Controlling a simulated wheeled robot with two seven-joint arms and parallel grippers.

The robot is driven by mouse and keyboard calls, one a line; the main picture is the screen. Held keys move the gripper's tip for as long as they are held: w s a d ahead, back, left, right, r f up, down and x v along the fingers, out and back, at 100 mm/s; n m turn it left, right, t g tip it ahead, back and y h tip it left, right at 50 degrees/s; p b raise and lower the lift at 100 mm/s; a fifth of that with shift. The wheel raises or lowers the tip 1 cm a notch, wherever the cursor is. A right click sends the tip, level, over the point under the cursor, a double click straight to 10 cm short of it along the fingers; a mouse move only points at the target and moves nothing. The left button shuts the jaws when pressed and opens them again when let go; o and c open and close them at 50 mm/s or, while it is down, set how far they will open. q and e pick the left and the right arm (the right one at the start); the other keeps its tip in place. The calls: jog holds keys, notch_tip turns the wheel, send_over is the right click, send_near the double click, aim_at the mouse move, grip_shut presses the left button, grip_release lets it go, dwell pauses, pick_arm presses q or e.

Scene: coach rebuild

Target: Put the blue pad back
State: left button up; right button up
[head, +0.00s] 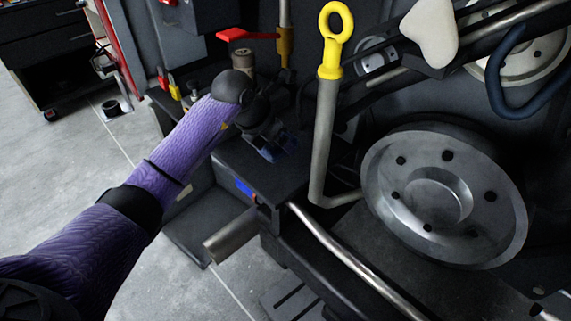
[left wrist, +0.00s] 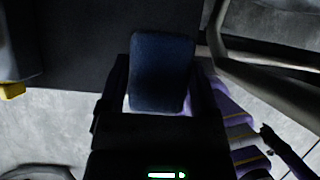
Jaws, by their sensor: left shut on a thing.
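The blue pad (left wrist: 162,70) is a dark blue rounded rectangle in the middle of the left wrist view. My left gripper (left wrist: 160,105) is shut on it, with the pad standing out past the dark fingers. In the head view my left gripper (head: 268,138) is over a dark box-like housing (head: 262,178), and little of the pad shows there. I cannot tell whether the pad touches the housing. A small bright blue patch (head: 243,187) shows on the housing's front. My right gripper is in neither view.
A bent grey pipe with a yellow ring handle (head: 331,40) stands just right of my gripper. A large metal wheel disc (head: 440,195) is farther right. A red lever (head: 248,35) is behind the gripper. Open grey floor (head: 60,180) lies at the left.

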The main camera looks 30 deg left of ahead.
aim_at(264, 151)
pick_arm(q)
notch_tip(264, 151, down, 7)
jog(key=b, duration=0.2)
jog(key=shift+f+b, duration=0.1)
jog(key=shift+b, duration=0.25)
jog(key=shift+r, duration=0.25)
jog(key=shift+f, duration=0.25)
jog(key=o, duration=0.9)
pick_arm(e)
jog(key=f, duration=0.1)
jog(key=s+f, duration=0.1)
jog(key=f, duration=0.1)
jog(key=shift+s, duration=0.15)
pick_arm(q)
jog(key=shift+r, duration=0.15)
jog(key=p+v, duration=0.6)
jog(key=v, duration=0.6)
jog(key=shift+r, duration=0.1)
jog(key=shift+s, duration=0.1)
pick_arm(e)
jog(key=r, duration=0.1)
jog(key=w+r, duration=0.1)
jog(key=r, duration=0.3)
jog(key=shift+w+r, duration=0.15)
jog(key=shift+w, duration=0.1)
